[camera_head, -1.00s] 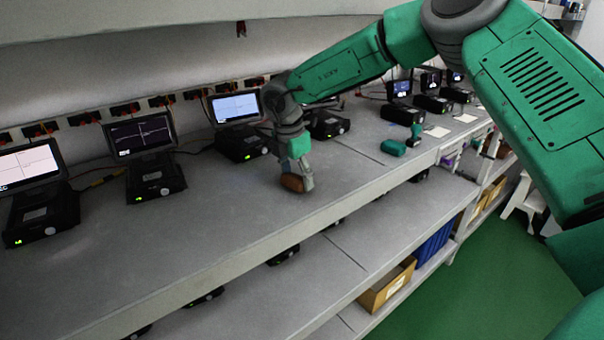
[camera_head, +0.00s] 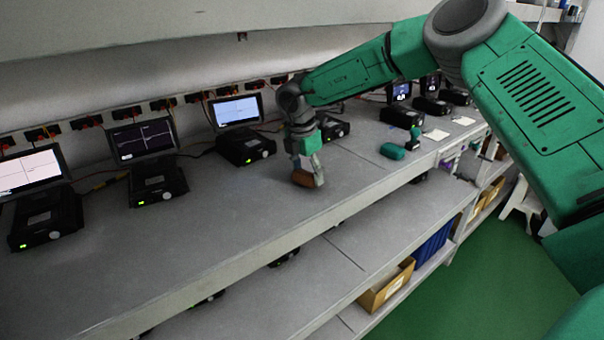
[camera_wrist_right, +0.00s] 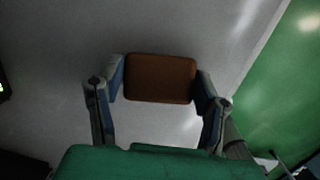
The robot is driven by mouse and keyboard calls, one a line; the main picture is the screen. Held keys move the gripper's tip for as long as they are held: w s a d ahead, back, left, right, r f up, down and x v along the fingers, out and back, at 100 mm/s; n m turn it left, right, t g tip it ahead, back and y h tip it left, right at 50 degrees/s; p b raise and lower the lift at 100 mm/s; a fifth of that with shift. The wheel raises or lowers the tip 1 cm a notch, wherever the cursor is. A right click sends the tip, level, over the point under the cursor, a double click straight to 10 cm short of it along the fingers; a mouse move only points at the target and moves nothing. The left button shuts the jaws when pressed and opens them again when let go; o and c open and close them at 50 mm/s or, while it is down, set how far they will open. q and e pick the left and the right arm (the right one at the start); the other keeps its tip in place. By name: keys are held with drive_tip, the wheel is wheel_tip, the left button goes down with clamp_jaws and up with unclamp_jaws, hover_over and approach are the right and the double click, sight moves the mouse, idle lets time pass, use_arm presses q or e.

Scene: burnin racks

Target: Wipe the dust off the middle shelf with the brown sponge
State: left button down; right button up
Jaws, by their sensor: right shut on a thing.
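The brown sponge (camera_head: 303,179) is held by my right gripper (camera_head: 311,170), low at the surface of the middle shelf (camera_head: 240,215). In the right wrist view the sponge (camera_wrist_right: 160,79) sits between the two fingers of the right gripper (camera_wrist_right: 160,85), which are shut on its sides. Whether the sponge presses on the shelf is hard to tell. The shelf looks grey, with faint uneven patches; separate dust is not clear. My left gripper is not in view.
Several black devices with screens stand along the back of the shelf, such as one with a lit screen (camera_head: 245,147). A green tool (camera_head: 393,151) lies to the right. A cardboard box (camera_head: 388,288) sits on the lower shelf. The front of the middle shelf is clear.

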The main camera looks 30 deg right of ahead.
sight(297, 190)
drive_tip(key=shift+w+d, duration=0.15)
drive_tip(key=shift+d, duration=2.3)
drive_tip(key=shift+w+d, duration=0.15)
drive_tip(key=shift+d, duration=2.3)
drive_tip(key=shift+a, duration=0.15)
drive_tip(key=shift+s+a+f, duration=0.1)
drive_tip(key=shift+s+a, duration=0.05)
drive_tip(key=shift+a, duration=1.45)
drive_tip(key=shift+s+a, duration=0.2)
drive_tip(key=shift+a, duration=3.4)
drive_tip(key=shift+s+a, duration=0.15)
drive_tip(key=shift+a, duration=0.65)
drive_tip(key=shift+s+a, duration=0.1)
drive_tip(key=shift+a, duration=0.7)
drive_tip(key=shift+f, duration=0.1)
drive_tip(key=shift+w+r, duration=0.1)
drive_tip(key=shift+r, duration=3.05)
